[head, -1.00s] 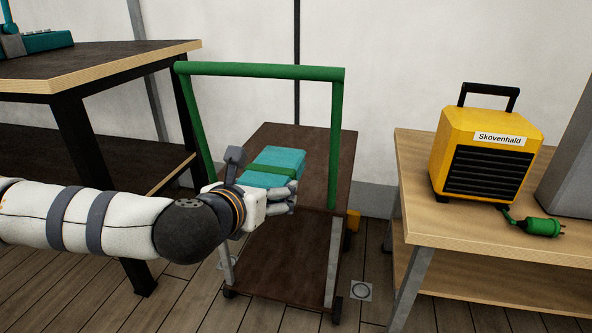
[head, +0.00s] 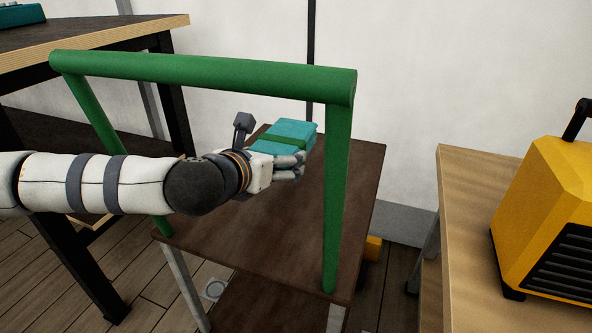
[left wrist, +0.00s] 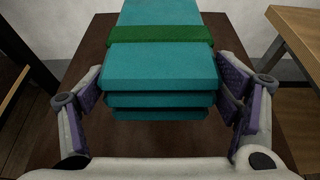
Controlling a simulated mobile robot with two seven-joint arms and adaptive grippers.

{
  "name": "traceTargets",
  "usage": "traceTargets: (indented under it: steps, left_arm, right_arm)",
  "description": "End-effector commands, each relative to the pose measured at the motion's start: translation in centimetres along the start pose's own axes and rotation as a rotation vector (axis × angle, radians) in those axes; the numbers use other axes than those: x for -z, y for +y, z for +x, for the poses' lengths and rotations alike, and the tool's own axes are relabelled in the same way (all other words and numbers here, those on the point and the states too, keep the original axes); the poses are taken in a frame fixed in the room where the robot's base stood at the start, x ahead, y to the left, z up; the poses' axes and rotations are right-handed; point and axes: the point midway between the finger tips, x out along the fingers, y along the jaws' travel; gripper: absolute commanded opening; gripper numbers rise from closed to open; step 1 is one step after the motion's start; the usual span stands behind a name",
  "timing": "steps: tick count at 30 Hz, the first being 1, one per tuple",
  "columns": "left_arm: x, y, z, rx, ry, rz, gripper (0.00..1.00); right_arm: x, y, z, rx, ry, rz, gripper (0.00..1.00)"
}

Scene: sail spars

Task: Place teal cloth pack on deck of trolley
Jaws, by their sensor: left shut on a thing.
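The teal cloth pack (head: 290,133), a folded stack with a green band, is held in my left gripper (head: 298,165). In the left wrist view the pack (left wrist: 160,72) shows its folded layers between the purple-padded fingers of my left gripper (left wrist: 163,95). The trolley's brown upper deck (head: 270,230) lies below the pack, which is over its far part. Whether the pack's underside touches the deck is hidden. My left arm reaches through the trolley's green handle frame (head: 210,72), under its top bar. My right gripper is not in view.
A dark workbench (head: 100,38) stands at the left with a teal item on it. A wooden table (head: 462,220) with a yellow heater (head: 550,215) stands at the right. A white wall (head: 430,80) is behind the trolley. The deck's near part is bare.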

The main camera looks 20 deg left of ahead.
Motion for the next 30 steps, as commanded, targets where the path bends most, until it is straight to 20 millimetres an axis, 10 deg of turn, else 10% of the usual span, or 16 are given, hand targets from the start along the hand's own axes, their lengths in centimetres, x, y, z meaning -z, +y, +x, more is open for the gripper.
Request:
traceTargets:
  steps: [13,22,23,24,30]
  left_arm:
    - [8.2,0.0,3.2,0.000,0.008,0.000,0.47]
    - [8.2,0.0,3.3,0.000,0.003,0.000,0.47]
    - [8.2,0.0,3.3,0.000,0.005,0.000,0.87]
    - [8.2,0.0,3.3,0.000,0.004,0.000,0.96]
    - [8.2,0.0,3.3,0.000,0.004,0.000,1.00]
  right_arm:
    - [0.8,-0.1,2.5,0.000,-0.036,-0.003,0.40]
    - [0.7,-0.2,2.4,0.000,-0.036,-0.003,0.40]
    - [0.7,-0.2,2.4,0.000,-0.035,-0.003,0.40]
    - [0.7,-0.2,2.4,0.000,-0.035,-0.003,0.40]
    - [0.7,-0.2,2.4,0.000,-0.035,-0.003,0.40]
